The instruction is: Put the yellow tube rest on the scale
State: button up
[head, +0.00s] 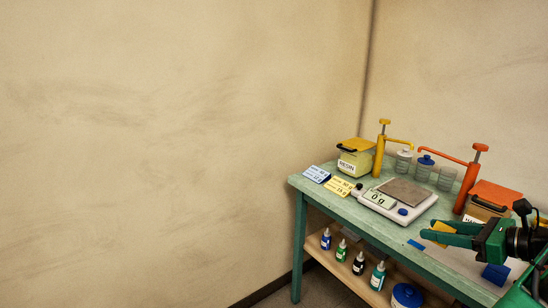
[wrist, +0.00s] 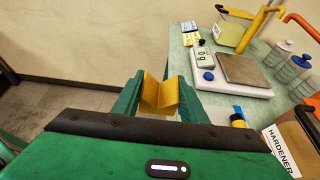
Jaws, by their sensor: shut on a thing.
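My green gripper (head: 452,234) is at the right of the head view, over the front edge of the table. Its fingers are shut on the yellow tube rest (wrist: 160,94), a small V-shaped block, in the wrist view. The rest also shows partly in the head view (head: 442,228), with much of it hidden by the fingers. The white scale (wrist: 230,74) with a grey square plate (wrist: 244,69) stands ahead and to the right of my gripper in the wrist view. In the head view the scale (head: 376,201) reads 0 g and its plate is empty.
A hardener can (wrist: 288,148) is close at right. Label cards (head: 317,174) lie left of the scale. A blue block (head: 495,273) is near my arm.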

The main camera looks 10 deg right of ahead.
jog(key=w+a+f, duration=0.2)
jog(key=w+a, duration=0.3)
jog(key=w, duration=0.3)
jog(key=w+a+f+m+h, duration=0.1)
jog(key=w+a+f, duration=0.2)
jog(key=w+a, duration=0.35)
jog(key=w+a+f, duration=0.2)
jog(key=w+a, duration=0.1)
jog(key=w, duration=0.6)
jog(key=w+a, duration=0.5)
jog(key=a, duration=0.4)
